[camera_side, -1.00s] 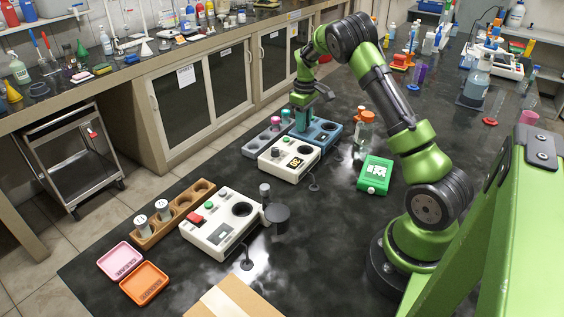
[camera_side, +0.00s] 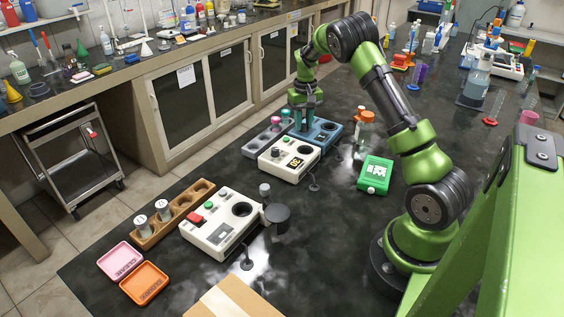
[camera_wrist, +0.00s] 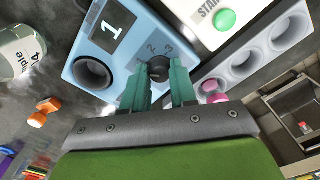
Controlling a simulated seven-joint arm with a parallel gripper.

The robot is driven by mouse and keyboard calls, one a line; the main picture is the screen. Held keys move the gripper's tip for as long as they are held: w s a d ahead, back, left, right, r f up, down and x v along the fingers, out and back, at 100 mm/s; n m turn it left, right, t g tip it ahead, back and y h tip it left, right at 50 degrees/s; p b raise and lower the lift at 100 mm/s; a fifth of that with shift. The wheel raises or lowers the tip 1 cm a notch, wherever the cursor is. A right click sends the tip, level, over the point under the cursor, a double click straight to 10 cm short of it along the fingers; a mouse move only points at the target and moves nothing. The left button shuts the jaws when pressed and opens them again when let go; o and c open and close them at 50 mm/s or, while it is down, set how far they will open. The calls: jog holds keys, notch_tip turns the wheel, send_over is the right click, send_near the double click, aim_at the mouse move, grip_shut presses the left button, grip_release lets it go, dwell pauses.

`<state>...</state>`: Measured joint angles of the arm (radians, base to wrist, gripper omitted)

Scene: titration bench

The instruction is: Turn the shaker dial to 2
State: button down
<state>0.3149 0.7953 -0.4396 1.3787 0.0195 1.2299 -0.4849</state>
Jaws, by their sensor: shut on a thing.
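The dial's pointer is hard to make out. In the side view my gripper (camera_side: 305,121) hides the dial.
A white device (camera_side: 288,158) with a dial and display stands close in front of the shaker. A grey rack (camera_side: 262,144) with a pink-capped vial is beside it. Orange-capped jars (camera_side: 366,130) stand to the right. A green box (camera_side: 375,175) lies nearer my arm.

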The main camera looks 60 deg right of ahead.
jog(key=m, duration=1.1)
jog(key=shift+m, duration=0.4)
dwell(0.3)
jog(key=c, duration=0.9)
grip_release()
notch_tip(320, 180, up, 17)
